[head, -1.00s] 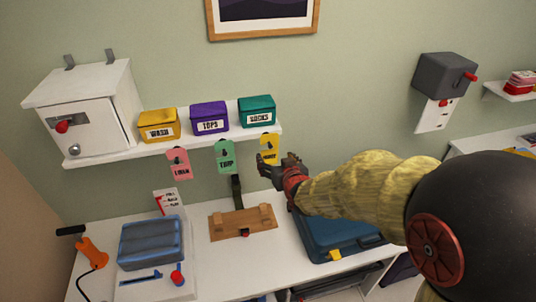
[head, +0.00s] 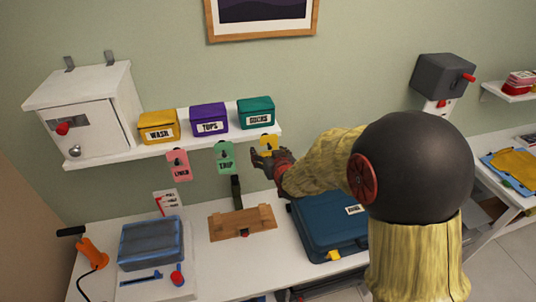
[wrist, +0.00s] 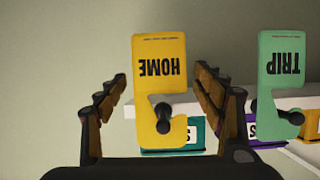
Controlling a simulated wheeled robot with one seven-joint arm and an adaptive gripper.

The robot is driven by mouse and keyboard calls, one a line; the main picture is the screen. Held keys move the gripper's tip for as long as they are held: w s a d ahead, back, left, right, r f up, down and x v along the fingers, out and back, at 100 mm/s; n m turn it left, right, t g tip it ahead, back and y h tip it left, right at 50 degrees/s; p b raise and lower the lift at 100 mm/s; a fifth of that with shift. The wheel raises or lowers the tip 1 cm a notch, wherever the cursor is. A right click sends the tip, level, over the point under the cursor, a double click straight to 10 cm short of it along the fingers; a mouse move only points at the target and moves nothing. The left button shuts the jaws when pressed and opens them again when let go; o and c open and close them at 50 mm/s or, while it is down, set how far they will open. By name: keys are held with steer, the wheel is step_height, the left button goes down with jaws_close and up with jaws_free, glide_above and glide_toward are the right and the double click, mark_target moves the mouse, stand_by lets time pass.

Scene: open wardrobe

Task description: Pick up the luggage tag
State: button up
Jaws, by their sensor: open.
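Three luggage tags hang from dark pegs under the wall shelf: a pink one (head: 178,164), a green one marked TRIP (head: 225,157) and a yellow one (head: 269,143). In the wrist view the yellow tag (wrist: 159,60) reads HOME upside down and hangs on its peg (wrist: 164,112). The green tag (wrist: 283,65) is to its right. My gripper (head: 258,160) is open, with one finger on each side of the yellow tag in the wrist view (wrist: 159,82). Gaps show between the tag and both fingers. In the head view my gripper partly covers the yellow tag.
The shelf (head: 110,157) holds yellow (head: 158,126), purple (head: 209,119) and teal (head: 256,112) boxes and a white cabinet (head: 85,110). Below, the white table (head: 205,270) bears a blue case (head: 325,225), a wooden stand (head: 242,222) and a grey-blue bundle (head: 150,242).

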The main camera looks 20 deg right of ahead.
steer(key=shift+c, duration=0.9)
steer(key=c, duration=0.7)
steer(key=shift+c, duration=0.2)
